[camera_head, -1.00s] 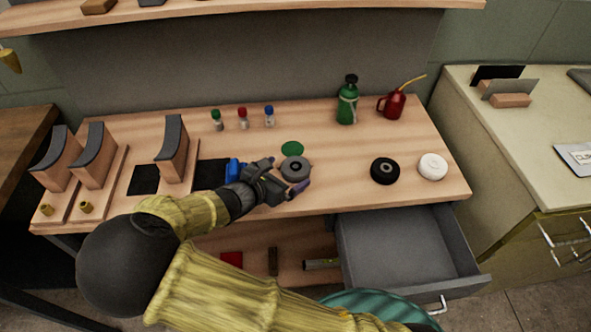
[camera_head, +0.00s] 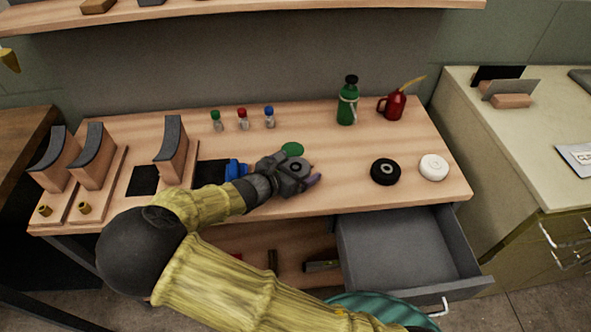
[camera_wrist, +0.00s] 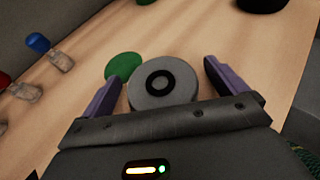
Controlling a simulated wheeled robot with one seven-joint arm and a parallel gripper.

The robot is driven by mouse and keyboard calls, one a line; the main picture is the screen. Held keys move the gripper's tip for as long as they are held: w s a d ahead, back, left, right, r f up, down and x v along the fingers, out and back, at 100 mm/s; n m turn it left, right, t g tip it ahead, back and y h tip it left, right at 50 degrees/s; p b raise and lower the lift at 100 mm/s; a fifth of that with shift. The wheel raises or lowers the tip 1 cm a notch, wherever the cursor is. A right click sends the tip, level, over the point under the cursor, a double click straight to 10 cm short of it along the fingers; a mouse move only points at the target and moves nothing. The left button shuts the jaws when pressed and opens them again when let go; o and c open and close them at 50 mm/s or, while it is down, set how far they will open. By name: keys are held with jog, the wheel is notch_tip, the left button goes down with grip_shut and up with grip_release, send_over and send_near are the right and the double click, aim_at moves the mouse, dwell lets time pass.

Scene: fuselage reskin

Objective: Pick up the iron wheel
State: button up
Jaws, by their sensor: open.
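The iron wheel is a grey disc with a dark ring around its hub. In the wrist view the iron wheel (camera_wrist: 163,88) lies on the bench between the two purple-padded fingers of my gripper (camera_wrist: 160,85). The fingers are apart, with a gap to the wheel on each side. In the head view my gripper (camera_head: 303,172) is over the iron wheel (camera_head: 299,166) and hides part of it. A black wheel (camera_head: 385,172) and a white wheel (camera_head: 433,167) lie to the right on the bench.
A green disc (camera_head: 292,149) lies just behind the iron wheel. Small capped bottles (camera_head: 243,121) stand at the back, with a green bottle (camera_head: 347,103) and a red oil can (camera_head: 394,105) further right. An open drawer (camera_head: 405,245) juts out below the bench front.

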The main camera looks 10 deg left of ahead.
aim_at(295, 166)
jog(key=c, duration=1.5)
jog(key=shift+c, duration=0.2)
jog(key=shift+r, duration=0.15)
notch_tip(295, 166, up, 10)
jog(key=shift+f+p, duration=0.1)
jog(key=shift+p, duration=0.9)
